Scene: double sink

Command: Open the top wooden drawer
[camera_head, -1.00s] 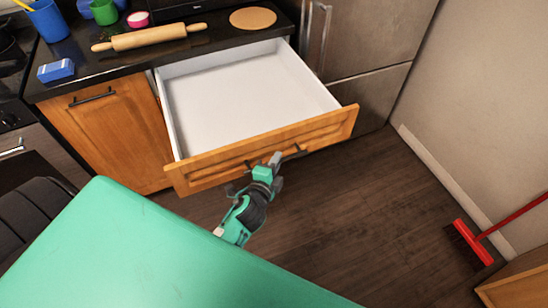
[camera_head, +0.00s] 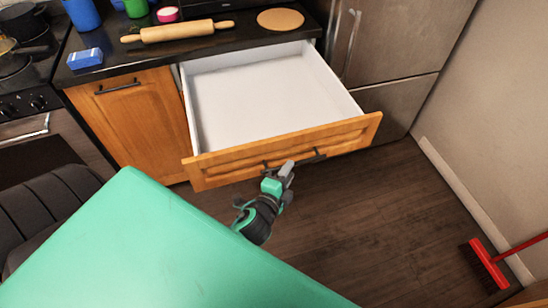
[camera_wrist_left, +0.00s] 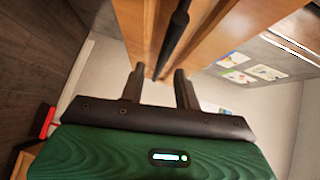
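The top wooden drawer (camera_head: 330,136) stands pulled well out, its white inside (camera_head: 268,100) empty. Its dark bar handle (camera_head: 315,157) runs across the front panel and also shows in the left wrist view (camera_wrist_left: 175,32). My left gripper (camera_head: 287,169) is just in front of the panel, by the handle's middle. In the left wrist view its two fingers (camera_wrist_left: 160,88) are spread with nothing between them, and the handle lies beyond the tips. My right gripper is not in view.
The black counter (camera_head: 230,40) holds a rolling pin (camera_head: 185,32), a round board (camera_head: 280,19) and a blue sponge (camera_head: 85,58). A closed wooden cabinet door (camera_head: 135,120) is left of the drawer. A red broom (camera_head: 488,263) stands right; the floor between is clear.

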